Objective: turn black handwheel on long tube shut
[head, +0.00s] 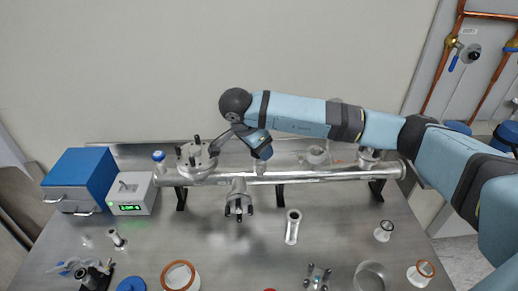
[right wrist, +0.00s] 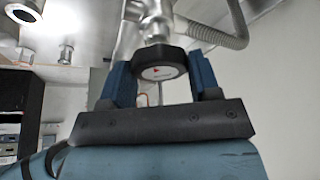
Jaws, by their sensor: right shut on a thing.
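The long metal tube (head: 310,176) runs left to right across the table on dark supports. The black handwheel (right wrist: 158,66) shows in the right wrist view, with a white disc and a red mark at its centre. It sits on a metal valve stem (right wrist: 155,27). My right gripper (right wrist: 162,78) has its two blue fingers on either side of the handwheel and is shut on it. In the head view, my right arm comes in from the right and its gripper (head: 262,152) is at the tube's middle-left; the handwheel is hidden there. My left gripper is not in view.
A grey ribbed hose (right wrist: 215,35) curves close to the handwheel. A blue box (head: 78,178) and a white device with a green display (head: 130,194) stand at the left. Several metal fittings, a glass dish (head: 370,276) and a clamp ring (head: 180,275) lie at the front.

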